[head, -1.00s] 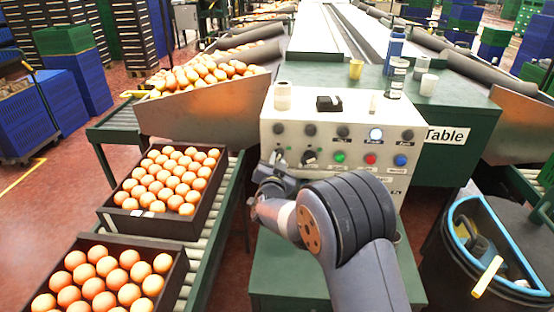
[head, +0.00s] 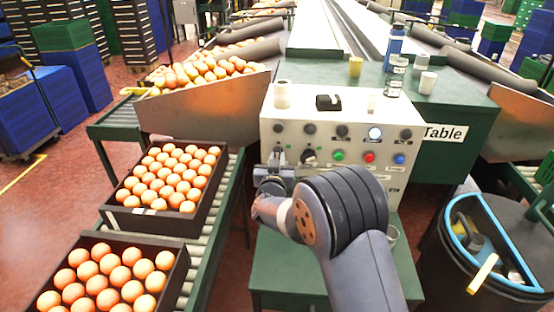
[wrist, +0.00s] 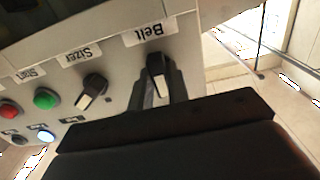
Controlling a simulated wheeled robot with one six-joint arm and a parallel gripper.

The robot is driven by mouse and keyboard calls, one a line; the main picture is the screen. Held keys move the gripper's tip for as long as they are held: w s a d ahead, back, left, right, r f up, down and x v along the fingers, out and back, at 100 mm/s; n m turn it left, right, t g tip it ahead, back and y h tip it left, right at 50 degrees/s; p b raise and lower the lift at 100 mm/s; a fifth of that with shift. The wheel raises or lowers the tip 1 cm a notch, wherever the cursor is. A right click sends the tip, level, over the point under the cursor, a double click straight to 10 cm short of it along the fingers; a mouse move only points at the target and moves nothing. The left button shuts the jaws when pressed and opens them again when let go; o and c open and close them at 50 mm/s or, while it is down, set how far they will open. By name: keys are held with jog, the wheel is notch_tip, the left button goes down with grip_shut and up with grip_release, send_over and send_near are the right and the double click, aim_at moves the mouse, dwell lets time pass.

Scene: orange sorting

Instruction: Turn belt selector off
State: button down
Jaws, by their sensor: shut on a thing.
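The belt selector (wrist: 160,78) is a dark knob with a pale-ended pointer on the control panel (head: 375,185), beside a "Belt" label (wrist: 150,31) that appears upside down in the wrist view. Its pointer runs nearly upright in that view, pale end toward the bottom. My gripper (wrist: 157,72) is shut on the belt selector, one dark finger on each side of it. In the head view my gripper (head: 275,160) is at the panel's left side and mostly hides the selector.
The sizer selector (wrist: 92,92) is beside the belt selector, its pointer tilted. Green (wrist: 46,98) and red (wrist: 9,110) buttons are further along. A cup (head: 282,95) and a black item (head: 328,102) stand on the panel top. Orange crates (head: 165,215) sit on rollers at left.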

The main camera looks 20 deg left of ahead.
jog(key=c, duration=1.4)
grip_release()
jog(key=shift+o, duration=0.2)
jog(key=v, duration=1.1)
jog(key=shift+b, duration=0.35)
jog(key=shift+w+a, duration=0.1)
jog(key=shift+w, duration=0.05)
jog(key=x, duration=1)
jog(key=shift+w+p, duration=0.35)
